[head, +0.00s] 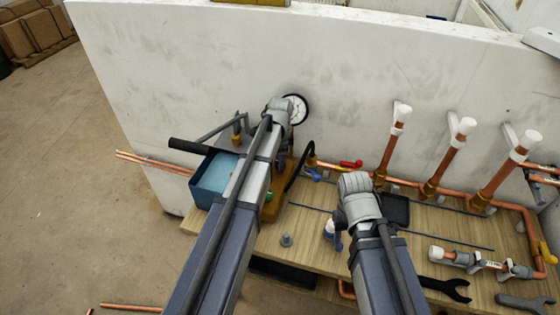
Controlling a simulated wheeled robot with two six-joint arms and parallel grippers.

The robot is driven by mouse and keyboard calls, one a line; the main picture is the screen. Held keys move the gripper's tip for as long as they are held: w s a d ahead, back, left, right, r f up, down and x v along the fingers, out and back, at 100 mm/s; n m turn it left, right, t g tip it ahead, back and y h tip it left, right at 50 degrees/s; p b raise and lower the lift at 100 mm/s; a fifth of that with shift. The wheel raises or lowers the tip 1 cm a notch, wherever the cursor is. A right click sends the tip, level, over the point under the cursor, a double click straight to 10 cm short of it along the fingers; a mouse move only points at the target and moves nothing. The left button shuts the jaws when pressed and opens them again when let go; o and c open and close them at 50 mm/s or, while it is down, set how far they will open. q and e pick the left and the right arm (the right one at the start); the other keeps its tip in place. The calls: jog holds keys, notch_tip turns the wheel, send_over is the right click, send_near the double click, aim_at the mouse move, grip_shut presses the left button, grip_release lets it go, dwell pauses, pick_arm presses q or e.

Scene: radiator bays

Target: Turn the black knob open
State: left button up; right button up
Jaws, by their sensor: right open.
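I cannot make out a black knob; my arms cover part of the bench. A test pump stands at centre left, with a blue water tank (212,180), a black-gripped handle (186,146) and a small green part (268,196). A round white gauge (296,109) shows behind my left wrist. My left gripper (278,112) is at the gauge, with its fingers hidden behind the wrist. My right gripper (357,188) is open above the bench, right of the pump, its fingers mostly hidden. I see nothing held in it.
Copper pipes with white-capped risers (400,120) run along the wooden bench (440,225) at right. A red valve lever (350,164) and a blue one (312,174) sit between my arms. A black wrench (445,288) lies near the front edge. A white wall (200,75) stands behind.

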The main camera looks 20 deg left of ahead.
pick_arm(q)
grip_shut()
jog(key=shift+n, duration=0.3)
jog(key=n, duration=0.3)
jog(key=shift+n, duration=0.4)
jog(key=n, duration=0.9)
jog(key=shift+d, duration=0.1)
jog(key=shift+n+g, duration=0.3)
jog(key=shift+n, duration=1.9)
